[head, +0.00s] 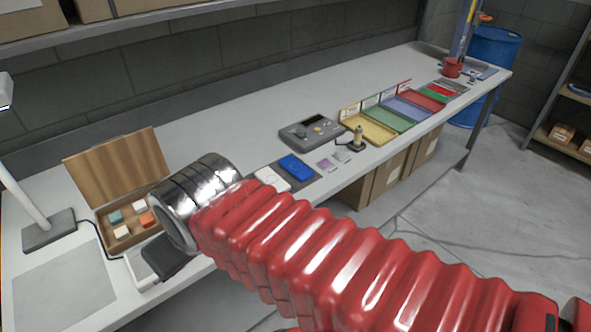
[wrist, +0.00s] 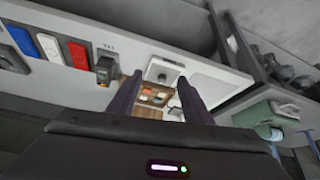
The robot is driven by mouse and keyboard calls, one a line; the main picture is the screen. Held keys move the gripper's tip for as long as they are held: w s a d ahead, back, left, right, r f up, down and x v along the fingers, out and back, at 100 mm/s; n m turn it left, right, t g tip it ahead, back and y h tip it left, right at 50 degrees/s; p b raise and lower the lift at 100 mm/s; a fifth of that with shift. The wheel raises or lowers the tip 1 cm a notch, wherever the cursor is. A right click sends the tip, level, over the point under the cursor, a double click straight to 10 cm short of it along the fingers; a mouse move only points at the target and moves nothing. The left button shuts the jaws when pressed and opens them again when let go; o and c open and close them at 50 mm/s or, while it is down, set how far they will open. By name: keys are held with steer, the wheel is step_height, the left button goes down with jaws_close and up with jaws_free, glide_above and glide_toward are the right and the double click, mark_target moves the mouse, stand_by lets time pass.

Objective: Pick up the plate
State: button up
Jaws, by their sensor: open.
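Which thing is the plate is not certain. Flat candidates are a blue piece (head: 296,167) and a white piece (head: 271,179) on a dark mat, beyond my arm in the head view. My red arm hides part of the bench in the head view.
The long bench (head: 230,112) carries an open wooden box (head: 113,240) with coloured blocks, a lamp (head: 47,228), a dark device (head: 168,256), a grey device (head: 312,132) and coloured trays (head: 390,117). A red mug (head: 452,67) stands at the far end. The bench's back strip is mostly clear.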

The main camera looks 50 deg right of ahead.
steer(key=o, duration=0.4)
steer(key=w+d+h, duration=0.1)
steer(key=w+d, duration=0.1)
steer(key=d, duration=0.2)
steer(key=w+d+f+m+t+h, duration=0.1)
steer(key=w+d, duration=0.2)
steer(key=d, duration=0.2)
steer(key=w+d+m+h, duration=0.1)
steer(key=w+d, duration=0.2)
steer(key=d, duration=0.1)
steer(key=shift+w+d+f, duration=0.1)
steer(key=shift+d+f, duration=0.1)
steer(key=shift+f, duration=0.15)
steer(key=shift+c, duration=0.2)
steer(key=w+d+f+t+h, duration=0.1)
steer(key=w+d+f, duration=0.1)
steer(key=d, duration=0.6)
steer(key=w+d+f+t+h, duration=0.1)
steer(key=d+f+h, duration=0.1)
steer(key=d, duration=0.5)
steer(key=m+t, duration=0.2)
steer(key=t, duration=0.2)
glide_toward(306, 183)
steer(key=r, duration=0.1)
steer(key=w+r, duration=0.1)
steer(key=d+r, duration=0.1)
steer(key=shift+w+r, duration=0.1)
steer(key=shift+w, duration=0.25)
steer(key=shift+s+m+t, duration=0.25)
steer(key=shift+m+t, duration=0.05)
